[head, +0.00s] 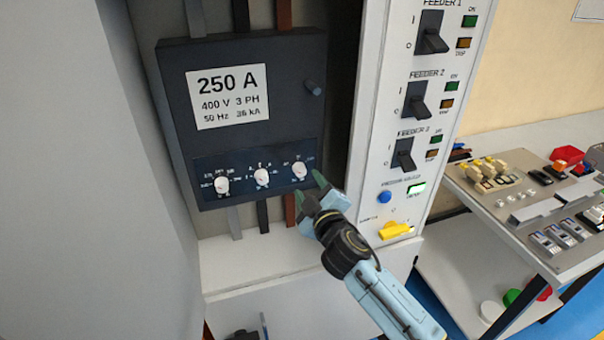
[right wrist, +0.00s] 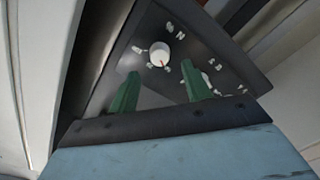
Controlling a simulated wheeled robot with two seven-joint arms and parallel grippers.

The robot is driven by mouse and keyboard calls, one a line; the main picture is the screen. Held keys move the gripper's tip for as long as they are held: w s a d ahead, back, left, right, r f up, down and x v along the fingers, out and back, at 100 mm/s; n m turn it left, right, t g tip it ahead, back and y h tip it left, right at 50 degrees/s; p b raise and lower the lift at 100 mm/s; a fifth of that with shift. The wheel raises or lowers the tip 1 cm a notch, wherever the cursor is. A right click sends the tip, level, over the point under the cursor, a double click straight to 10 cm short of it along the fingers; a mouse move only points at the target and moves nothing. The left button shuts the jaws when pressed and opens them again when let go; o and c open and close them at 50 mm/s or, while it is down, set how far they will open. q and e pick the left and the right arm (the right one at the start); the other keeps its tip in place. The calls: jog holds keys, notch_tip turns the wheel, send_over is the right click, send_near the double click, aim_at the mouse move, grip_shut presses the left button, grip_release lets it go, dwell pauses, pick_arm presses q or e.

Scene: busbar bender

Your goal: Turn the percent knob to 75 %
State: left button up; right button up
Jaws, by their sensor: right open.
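A dark breaker box (head: 245,118) has a lower panel with three white knobs: a left knob (head: 222,185), a middle knob (head: 261,176) and a right knob (head: 299,169). Their scale marks are too small to read, so I cannot tell which is the percent one. My right gripper (head: 309,187) is open and empty, its green fingertips just below and right of the right knob. Another knob is partly hidden behind a finger. My left gripper is out of view.
A white panel with feeder switches (head: 431,32), a blue button (head: 384,197) and a yellow handle (head: 396,230) stands right of the box. The cabinet side wall (head: 352,120) is close to my right gripper. A parts bench (head: 520,205) is farther right.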

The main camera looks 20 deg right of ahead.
aim_at(301, 173)
jog(key=shift+w+a, duration=0.1)
jog(key=shift+w, duration=2.7)
jog(key=c, duration=1)
